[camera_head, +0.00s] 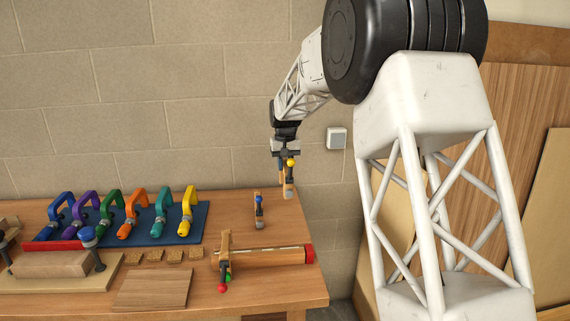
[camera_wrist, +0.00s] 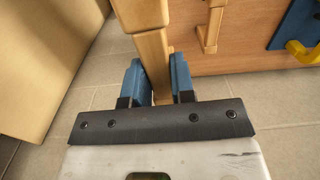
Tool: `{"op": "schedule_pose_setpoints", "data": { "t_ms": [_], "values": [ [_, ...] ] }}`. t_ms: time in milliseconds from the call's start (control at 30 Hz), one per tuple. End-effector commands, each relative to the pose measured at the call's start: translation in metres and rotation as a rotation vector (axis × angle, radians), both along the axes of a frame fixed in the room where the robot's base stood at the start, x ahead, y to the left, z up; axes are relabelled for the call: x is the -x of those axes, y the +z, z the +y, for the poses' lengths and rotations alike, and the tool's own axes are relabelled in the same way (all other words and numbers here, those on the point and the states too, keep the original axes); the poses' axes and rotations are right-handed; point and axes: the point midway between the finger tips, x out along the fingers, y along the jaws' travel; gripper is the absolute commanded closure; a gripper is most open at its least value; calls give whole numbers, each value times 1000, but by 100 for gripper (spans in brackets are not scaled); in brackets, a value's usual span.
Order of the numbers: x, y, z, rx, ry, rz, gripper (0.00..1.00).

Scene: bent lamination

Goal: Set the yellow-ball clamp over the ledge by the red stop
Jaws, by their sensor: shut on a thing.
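My gripper (camera_head: 286,153) is shut on the yellow-ball clamp (camera_head: 288,188), a wooden clamp with a yellow ball (camera_head: 291,162). It hangs upright at the table's back right corner; I cannot tell its height above the top. In the wrist view the blue fingers (camera_wrist: 157,82) are on both sides of its wooden bar (camera_wrist: 152,50); the ball is hidden there. The ledge (camera_head: 265,257) is a long wooden piece near the front right, with the red stop (camera_head: 309,254) at its right end. Another clamp (camera_head: 225,246), with red and green balls, sits across its left end.
A blue-ball clamp (camera_head: 259,212) stands between my gripper and the ledge. Several coloured clamps lie on a blue board (camera_head: 203,212) at left. Small wooden blocks (camera_head: 150,256) and a flat board (camera_head: 153,288) lie left of the ledge. The tabletop right of the blue-ball clamp is clear.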

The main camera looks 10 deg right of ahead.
Motion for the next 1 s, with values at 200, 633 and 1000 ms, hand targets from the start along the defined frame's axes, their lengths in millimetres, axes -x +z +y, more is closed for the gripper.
{"op": "schedule_pose_setpoints", "data": {
  "t_ms": [200, 633, 1000],
  "values": [
    [53, -3, 3, 0, -10, 0, 98],
    [151, -17, 6, 0, -32, 0, 98],
    [180, -23, 6, 0, -39, 0, 98]
  ]
}}
